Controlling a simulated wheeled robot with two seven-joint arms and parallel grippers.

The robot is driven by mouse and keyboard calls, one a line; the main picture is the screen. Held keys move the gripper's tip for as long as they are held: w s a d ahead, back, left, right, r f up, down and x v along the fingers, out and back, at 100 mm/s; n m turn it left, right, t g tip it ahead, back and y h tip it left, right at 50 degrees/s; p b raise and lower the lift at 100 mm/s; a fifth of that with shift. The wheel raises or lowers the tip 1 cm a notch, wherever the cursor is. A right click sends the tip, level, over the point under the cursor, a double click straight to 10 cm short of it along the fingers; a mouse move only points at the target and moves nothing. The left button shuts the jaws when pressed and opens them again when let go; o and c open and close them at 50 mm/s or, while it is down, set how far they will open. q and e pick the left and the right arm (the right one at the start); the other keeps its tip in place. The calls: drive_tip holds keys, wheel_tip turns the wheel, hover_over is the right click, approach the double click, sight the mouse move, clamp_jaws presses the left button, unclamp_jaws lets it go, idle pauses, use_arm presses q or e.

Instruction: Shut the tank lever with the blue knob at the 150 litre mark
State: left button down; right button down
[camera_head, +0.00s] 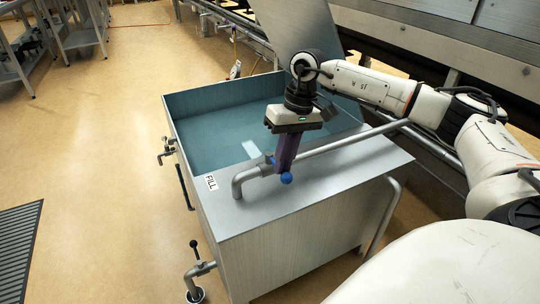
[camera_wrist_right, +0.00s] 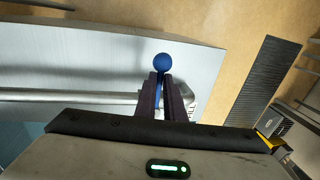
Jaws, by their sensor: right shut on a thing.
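The blue knob (camera_head: 286,178) tops a lever at the fill pipe (camera_head: 330,148) on the tank's near rim. My right gripper (camera_head: 284,163) comes down from above, its dark fingers shut on the lever just below the knob. The wrist view shows the blue knob (camera_wrist_right: 162,62) sticking out past the fingertips (camera_wrist_right: 158,92), with a blue stem between them. The open tank (camera_head: 290,205) holds blue-green water (camera_head: 215,135). A dark vertical strip (camera_head: 184,187) is on its left side; no litre marks are readable. My left gripper is out of view.
A "FILL" label (camera_head: 211,183) is beside the pipe end. A black-knobbed lever (camera_head: 194,245) sits on a low outlet at the tank's lower left, and a small valve (camera_head: 166,150) is higher up. The raised lid (camera_head: 300,35) stands behind. Floor at left is clear around a dark grate (camera_head: 18,245).

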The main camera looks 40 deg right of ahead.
drive_tip(key=shift+s+a+f, duration=0.1)
drive_tip(key=shift+s+f, duration=0.15)
drive_tip(key=shift+s, duration=0.2)
drive_tip(key=c, duration=1.8)
unclamp_jaws()
drive_tip(key=shift+r, duration=0.1)
drive_tip(key=shift+c, duration=0.2)
drive_tip(key=shift+w+r, duration=0.1)
drive_tip(key=shift+r, duration=0.05)
wheel_tip(320, 180, up, 10)
drive_tip(key=d+p, duration=0.2)
drive_tip(key=shift+s, duration=0.3)
